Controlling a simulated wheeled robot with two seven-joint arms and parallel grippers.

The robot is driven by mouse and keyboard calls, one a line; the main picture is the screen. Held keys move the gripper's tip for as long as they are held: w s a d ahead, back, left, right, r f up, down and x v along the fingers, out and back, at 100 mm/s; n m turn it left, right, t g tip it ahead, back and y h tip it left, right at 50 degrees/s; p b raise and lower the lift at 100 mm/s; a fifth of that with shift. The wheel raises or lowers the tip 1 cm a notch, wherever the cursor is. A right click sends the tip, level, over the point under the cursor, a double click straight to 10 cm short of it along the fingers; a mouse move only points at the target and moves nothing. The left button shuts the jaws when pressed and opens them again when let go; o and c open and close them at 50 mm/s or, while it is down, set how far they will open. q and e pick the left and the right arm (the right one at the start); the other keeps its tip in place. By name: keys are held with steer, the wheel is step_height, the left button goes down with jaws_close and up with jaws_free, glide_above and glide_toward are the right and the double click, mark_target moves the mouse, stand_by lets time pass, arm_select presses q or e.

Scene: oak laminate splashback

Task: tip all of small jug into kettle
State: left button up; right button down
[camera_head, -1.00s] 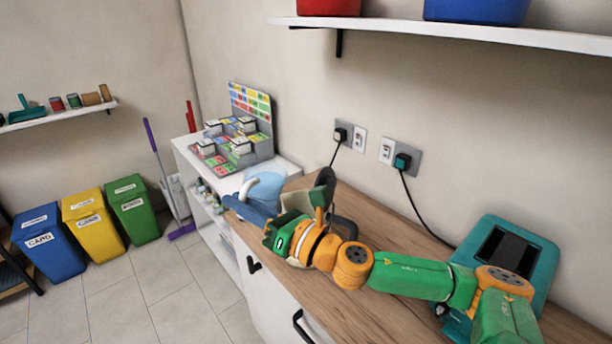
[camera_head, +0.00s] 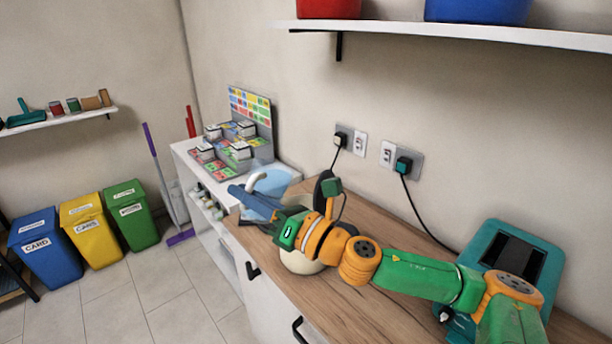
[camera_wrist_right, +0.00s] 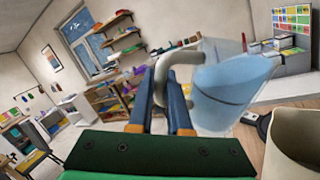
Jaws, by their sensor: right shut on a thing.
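A clear pale-blue jug (camera_head: 272,180) is held above the far left end of the counter. My right gripper (camera_head: 262,203) is shut on its pale handle, which shows between the fingers in the right wrist view (camera_wrist_right: 168,72). There the jug's body (camera_wrist_right: 225,88) is to the right of the fingers. The cream kettle (camera_head: 300,263) stands on the counter, partly hidden behind my right wrist. Its pale wall (camera_wrist_right: 293,148) fills the lower right of the wrist view, apart from the jug. My left gripper is out of view.
A teal appliance with a dark panel (camera_head: 512,248) stands at the right end of the wooden counter (camera_head: 358,318). Plugged cords (camera_head: 420,212) hang from the wall sockets. A white unit with a card display (camera_head: 238,140) adjoins the counter's far end.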

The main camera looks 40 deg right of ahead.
mark_target(259, 175)
steer(key=shift+s+r, duration=0.15)
steer(key=shift+r, duration=0.05)
steer(key=shift+w+d+r+m, duration=0.2)
steer(key=shift+w+d+m, duration=0.05)
steer(key=shift+d+m, duration=0.2)
steer(key=shift+s+d+r+t+b, duration=0.1)
steer(key=shift+s+r+t+b, duration=0.15)
steer(key=shift+b, duration=0.2)
steer(key=shift+w+d+r+m, duration=0.25)
steer(key=shift+w+d+m, duration=0.05)
steer(key=shift+m, duration=0.15)
steer(key=shift+s+r+t, duration=0.2)
steer(key=shift+s+t, duration=0.05)
steer(key=shift+w+d+r+m, duration=0.15)
steer(key=shift+w+d+m, duration=0.1)
steer(key=shift+m, duration=0.15)
steer(key=shift+s+r, duration=0.25)
steer(key=shift+w+d+r+m, duration=0.1)
steer(key=shift+w+d+m, duration=0.15)
steer(key=shift+m, duration=0.15)
steer(key=shift+d+r+m+t, duration=0.15)
steer(key=shift+r+m+t, duration=0.25)
steer(key=shift+m, duration=0.1)
steer(key=shift+s+r, duration=0.2)
steer(key=shift+d+r+m+t+h, duration=0.25)
steer(key=shift+r+m, duration=0.1)
steer(key=shift+m, duration=0.2)
steer(key=shift+d+r+m+t+h, duration=0.15)
steer(key=shift+r+m+h, duration=0.15)
steer(key=shift+m, duration=0.25)
